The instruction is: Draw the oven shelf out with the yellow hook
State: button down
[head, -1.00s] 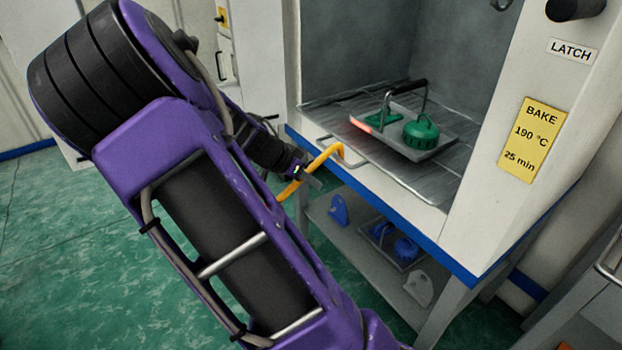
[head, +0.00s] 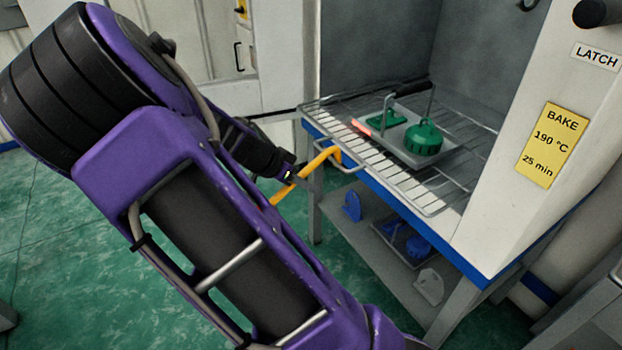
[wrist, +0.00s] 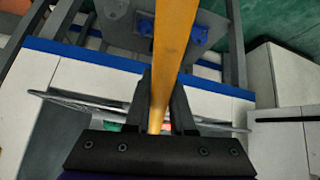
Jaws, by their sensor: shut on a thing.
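My gripper (head: 294,182) is shut on the yellow hook (head: 317,161), left of the oven. The hook's bent end is at the wire handle on the front edge of the oven shelf (head: 362,152); it looks engaged there. The shelf sticks out past the oven's front edge and carries a grey tray (head: 441,158) with green parts (head: 423,139) on it. In the wrist view the yellow hook (wrist: 174,45) runs between the two dark fingers (wrist: 163,105), and its bent end is out of sight.
Below the oven, a lower shelf (head: 385,250) holds blue parts (head: 417,247) and a pale grey part (head: 429,286). The oven's right wall carries a yellow bake label (head: 551,144). The green floor (head: 60,220) at left is clear.

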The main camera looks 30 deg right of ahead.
jog(key=shift+s+a+p, duration=0.2)
jog(key=shift+a+p, duration=0.45)
jog(key=shift+a, duration=2.45)
jog(key=a+p, duration=0.2)
jog(key=a, duration=0.7)
jog(key=shift+s+a, duration=0.15)
jog(key=shift+s, duration=0.2)
jog(key=shift+r+p, duration=0.1)
jog(key=shift+p, duration=0.2)
jog(key=p, duration=0.6)
send_near(280, 192)
jog(key=shift+w+a+f, duration=0.7)
jog(key=shift+w+a, duration=0.1)
jog(key=shift+a, duration=0.5)
jog(key=a+r, duration=0.2)
jog(key=a, duration=0.8)
jog(key=shift+s, duration=0.4)
